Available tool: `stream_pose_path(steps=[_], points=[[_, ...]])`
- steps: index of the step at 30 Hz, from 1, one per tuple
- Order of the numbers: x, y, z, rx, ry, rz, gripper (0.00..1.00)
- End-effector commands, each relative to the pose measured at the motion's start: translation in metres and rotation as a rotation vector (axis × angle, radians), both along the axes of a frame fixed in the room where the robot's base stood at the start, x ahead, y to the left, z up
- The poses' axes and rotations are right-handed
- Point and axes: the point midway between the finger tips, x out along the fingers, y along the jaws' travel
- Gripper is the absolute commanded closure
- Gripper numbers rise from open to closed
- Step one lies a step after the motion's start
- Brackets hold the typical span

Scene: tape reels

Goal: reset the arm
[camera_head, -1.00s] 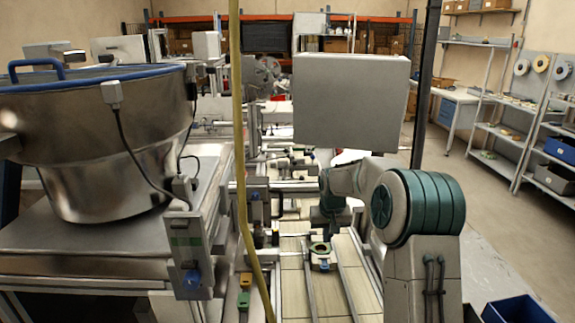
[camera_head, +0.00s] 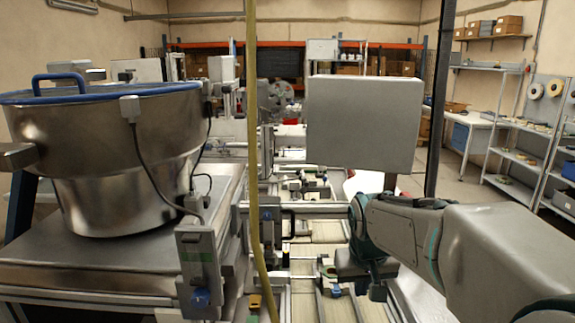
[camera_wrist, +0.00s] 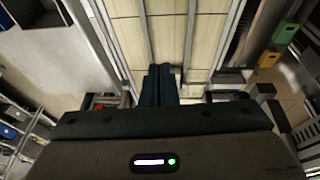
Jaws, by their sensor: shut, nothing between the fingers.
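My arm (camera_head: 430,235) reaches in from the right in the head view, its forearm stretched across to the left. My gripper (camera_head: 376,291) hangs at its end above the pale slatted conveyor track. In the wrist view, the dark fingers of my gripper (camera_wrist: 160,72) are together with nothing between them. They point over the pale slats (camera_wrist: 165,30) between two metal rails. Nothing is held.
A large steel bowl (camera_head: 100,135) with a blue rim stands on a metal table at the left. A yellow hose (camera_head: 252,130) and a dark post (camera_head: 439,100) run upright. A grey panel (camera_head: 364,122) stands behind my arm. Shelves (camera_head: 515,155) line the right wall.

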Motion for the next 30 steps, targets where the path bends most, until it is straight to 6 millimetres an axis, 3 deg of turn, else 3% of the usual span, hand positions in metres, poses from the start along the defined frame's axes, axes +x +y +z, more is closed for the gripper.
stream_pose_path(steps=[12,18,24,30], points=[[-0.103,-0.002,-0.009,0.030,-0.041,-0.008,1.00],[-0.142,-0.002,-0.022,0.052,-0.055,-0.010,1.00],[-0.159,-0.001,-0.029,0.064,-0.061,-0.008,1.00],[-0.161,-0.001,-0.030,0.066,-0.060,-0.008,1.00]])
